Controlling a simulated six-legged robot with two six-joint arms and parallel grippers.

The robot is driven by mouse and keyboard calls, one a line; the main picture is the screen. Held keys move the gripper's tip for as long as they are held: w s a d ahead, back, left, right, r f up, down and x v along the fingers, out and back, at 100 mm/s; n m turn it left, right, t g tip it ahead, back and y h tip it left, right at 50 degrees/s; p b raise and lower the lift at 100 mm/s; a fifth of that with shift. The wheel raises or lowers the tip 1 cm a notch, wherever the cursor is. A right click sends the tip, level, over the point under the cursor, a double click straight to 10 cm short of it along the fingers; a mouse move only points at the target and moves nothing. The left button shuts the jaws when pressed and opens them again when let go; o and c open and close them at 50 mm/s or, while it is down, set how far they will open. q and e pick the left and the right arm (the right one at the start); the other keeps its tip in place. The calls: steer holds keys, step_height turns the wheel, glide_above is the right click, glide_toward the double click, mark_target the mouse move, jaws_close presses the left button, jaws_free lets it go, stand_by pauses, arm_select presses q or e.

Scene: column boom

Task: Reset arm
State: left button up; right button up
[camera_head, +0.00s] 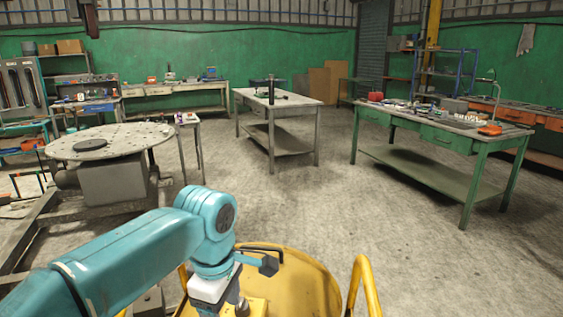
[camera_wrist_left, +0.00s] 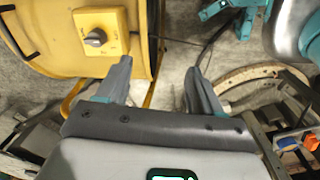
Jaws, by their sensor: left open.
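My left arm (camera_head: 130,262) is teal and comes in from the lower left of the head view. It bends down at a rounded joint (camera_head: 208,212), with the white and dark wrist below it over my yellow base. In the left wrist view my left gripper (camera_wrist_left: 158,80) has its two grey fingers apart, with nothing between them. The yellow surface with a grey knob lies beyond the left finger. In the head view the fingertips are hard to make out. My right gripper does not show in either view.
A round perforated table (camera_head: 110,140) stands at the left, with a small stand (camera_head: 187,124) beside it. A grey workbench (camera_head: 300,101) stands in the middle and a green one (camera_head: 430,180) at the right. Concrete floor (camera_head: 310,205) between them is open.

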arm_select(q)
steer(key=s+a+f+g+p, duration=0.2)
steer(key=s+a+f+g, duration=0.15)
steer(key=f, duration=0.65)
steer(key=s+a+f+g+p, duration=0.1)
steer(key=s+a+f+g, duration=0.2)
steer(key=f, duration=0.6)
steer(key=s+d+f+m+t+h+p, duration=0.1)
steer(key=s+d+f+m+h, duration=0.2)
steer(key=s+f, duration=0.55)
steer(key=s+d+f+m+t+h+p, duration=0.15)
steer(key=s+f+m, duration=0.25)
steer(key=s+f, duration=0.45)
steer(key=w+m+t, duration=0.2)
steer(key=m, duration=0.1)
steer(key=m+t, duration=0.2)
steer(key=shift+w+d+r+y, duration=0.15)
steer(key=shift+w+r+y, duration=0.15)
steer(key=shift+w+y, duration=0.1)
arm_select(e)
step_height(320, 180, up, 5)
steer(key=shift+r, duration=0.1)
